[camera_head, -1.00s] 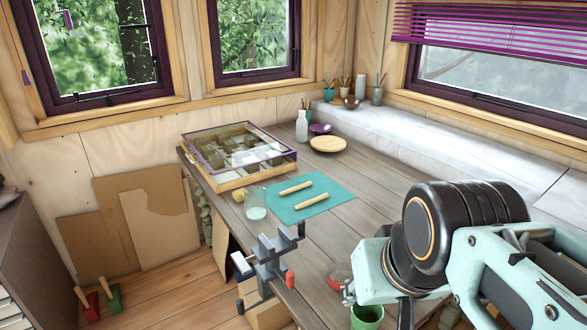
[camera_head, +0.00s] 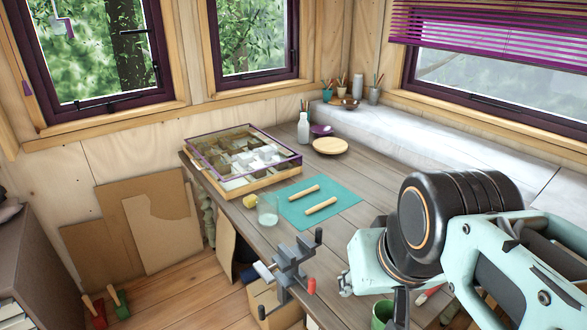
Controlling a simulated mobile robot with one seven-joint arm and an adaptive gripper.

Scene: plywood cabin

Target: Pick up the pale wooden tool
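Two pale wooden sticks lie on a teal mat (camera_head: 288,210) on the workbench, apart and roughly parallel. The farther stick (camera_head: 303,192) is a little shorter in view than the nearer stick (camera_head: 321,206). I cannot tell from this view which of them is the pale wooden tool. Both lie free, with nothing touching them but the mat. My arm fills the lower right, with its wrist to the right of the mat and nearer the camera.
A glass-lidded display box (camera_head: 236,183) stands left of the mat, with a glass jar (camera_head: 268,212) close by. A grey vise (camera_head: 292,262) sticks up at the bench's front edge. A green cup (camera_head: 381,314) is beneath my arm.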

